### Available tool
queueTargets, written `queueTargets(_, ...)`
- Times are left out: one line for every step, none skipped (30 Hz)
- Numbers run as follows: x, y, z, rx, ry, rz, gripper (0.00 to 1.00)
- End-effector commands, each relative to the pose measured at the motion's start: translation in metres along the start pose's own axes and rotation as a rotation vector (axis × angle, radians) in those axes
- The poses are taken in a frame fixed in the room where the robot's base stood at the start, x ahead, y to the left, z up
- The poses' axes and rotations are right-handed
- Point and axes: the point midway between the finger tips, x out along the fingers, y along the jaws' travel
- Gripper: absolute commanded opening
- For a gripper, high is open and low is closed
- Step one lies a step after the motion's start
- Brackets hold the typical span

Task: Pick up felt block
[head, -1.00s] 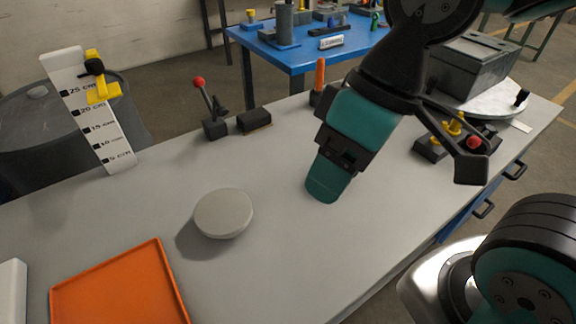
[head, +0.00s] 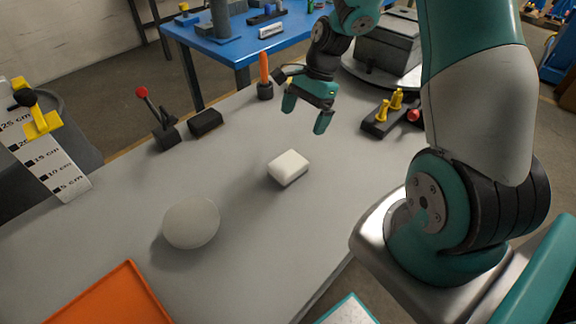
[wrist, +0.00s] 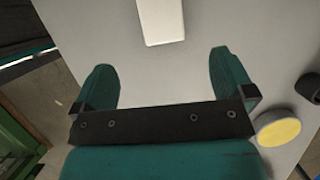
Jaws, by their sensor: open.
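A small white block (head: 288,168), likely the felt block, lies flat on the grey workbench top (head: 235,165) near its middle. It also shows in the wrist view (wrist: 161,22), ahead of the fingers and roughly centred between them, cut off by the top edge. My gripper (head: 305,113) is open and empty. It hangs above the bench, beyond the block, and does not touch it. In the wrist view, its two teal fingers (wrist: 162,68) stand wide apart with bare bench between them.
A round pale disc (head: 191,222) and an orange tray (head: 110,300) are left of the block. A dark block (head: 205,122) and a red-knobbed lever (head: 155,115) stand at the back edge. Yellow pegs on a black base (head: 390,112) are to the right. Bench around the white block is clear.

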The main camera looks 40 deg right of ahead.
Motion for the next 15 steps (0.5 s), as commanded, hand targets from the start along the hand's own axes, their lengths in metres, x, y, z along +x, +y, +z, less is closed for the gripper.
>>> queueTargets(0.013,0.001,0.001,0.0,-0.004,0.007,1.0)
queueTargets(0.02,0.002,0.001,0.0,-0.003,0.008,1.0)
queueTargets(0.03,0.001,0.001,-0.001,-0.003,0.008,1.0)
queueTargets(0.036,0.001,0.001,-0.001,-0.002,0.007,1.0)
queueTargets(0.043,0.002,0.001,-0.002,-0.002,0.007,1.0)
queueTargets(0.052,0.001,0.001,-0.002,-0.003,0.007,1.0)
queueTargets(0.058,0.001,0.001,-0.003,-0.002,0.006,1.0)
queueTargets(0.063,0.001,0.002,-0.004,-0.002,0.006,1.0)
queueTargets(0.07,0.001,0.001,-0.004,-0.002,0.005,1.0)
queueTargets(0.074,0.001,0.001,-0.004,-0.002,0.005,1.0)
queueTargets(0.077,0.001,0.001,-0.004,-0.001,0.004,1.0)
queueTargets(0.081,0.001,0.001,-0.004,-0.001,0.003,1.0)
queueTargets(0.084,0.001,0.001,-0.004,-0.001,0.003,1.0)
queueTargets(0.085,0.0,0.001,-0.005,0.0,0.002,1.0)
queueTargets(0.087,0.0,0.001,-0.005,0.0,0.002,1.0)
